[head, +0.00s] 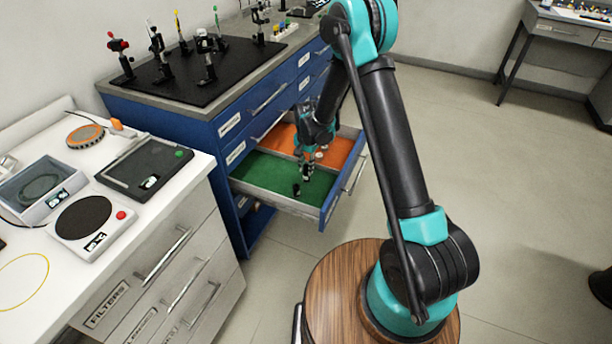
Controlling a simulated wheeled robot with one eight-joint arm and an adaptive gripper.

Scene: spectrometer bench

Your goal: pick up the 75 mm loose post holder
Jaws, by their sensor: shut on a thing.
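My gripper (307,174) reaches down into the open drawer of the blue cabinet, over the green-lined compartment (262,172). It is shut on a small dark piece between its fingers, which looks like the post holder; the fingers hide most of it and its length cannot be read. A small black upright piece (297,190) shows on the green lining just left of the fingertips. I cannot tell whether it touches the gripper or is part of what is held.
The drawer's front panel (330,207) and walls surround my gripper closely. An orange-lined compartment (340,150) lies behind. Above is the black breadboard (190,80) with several mounted posts. A white bench (35,240) with instruments stands at left.

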